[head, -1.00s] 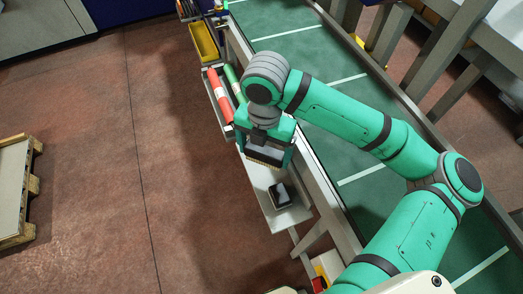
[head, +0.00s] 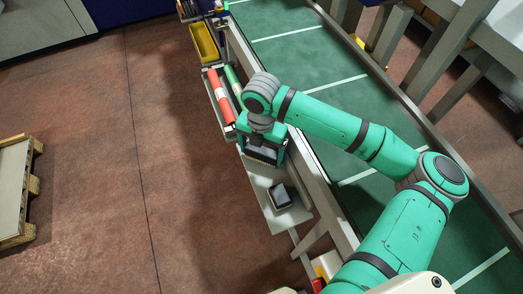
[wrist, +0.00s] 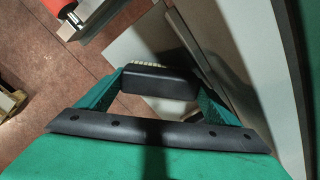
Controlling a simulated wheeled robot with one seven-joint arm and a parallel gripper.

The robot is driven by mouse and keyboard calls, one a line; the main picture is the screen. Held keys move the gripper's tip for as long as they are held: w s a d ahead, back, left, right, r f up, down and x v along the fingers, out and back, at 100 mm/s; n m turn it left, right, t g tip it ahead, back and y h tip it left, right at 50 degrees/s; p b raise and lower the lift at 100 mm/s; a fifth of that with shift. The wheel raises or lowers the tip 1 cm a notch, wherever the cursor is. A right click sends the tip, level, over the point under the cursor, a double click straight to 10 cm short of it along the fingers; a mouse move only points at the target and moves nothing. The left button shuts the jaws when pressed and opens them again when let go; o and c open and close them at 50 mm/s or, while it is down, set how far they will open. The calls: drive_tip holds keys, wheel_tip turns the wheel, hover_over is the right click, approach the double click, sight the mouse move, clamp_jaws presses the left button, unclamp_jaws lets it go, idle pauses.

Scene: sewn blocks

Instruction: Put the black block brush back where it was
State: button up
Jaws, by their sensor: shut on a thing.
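My gripper (head: 264,150) is shut on the black block brush (head: 261,156) and holds it over the upper end of a pale side shelf (head: 290,221). In the wrist view, the brush (wrist: 160,83) lies crosswise between the fingertips, its black body toward me and a row of pale bristles along its far edge. The gap between the brush and the shelf cannot be judged exactly. A small dark block with a grey top (head: 281,196) sits lower on the shelf, apart from the gripper.
A tray with a red roll (head: 220,95) and a green roll (head: 233,84) is just beyond the gripper. A yellow bin (head: 205,42) is farther back. The green conveyor (head: 290,60) and its rail run along the right. A pallet (head: 14,190) stands on the floor at left.

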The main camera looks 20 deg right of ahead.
sight(261, 151)
drive_tip(key=o, duration=0.9)
drive_tip(key=shift+f, duration=0.1)
wheel_tip(261, 151, up, 12)
idle(0.5)
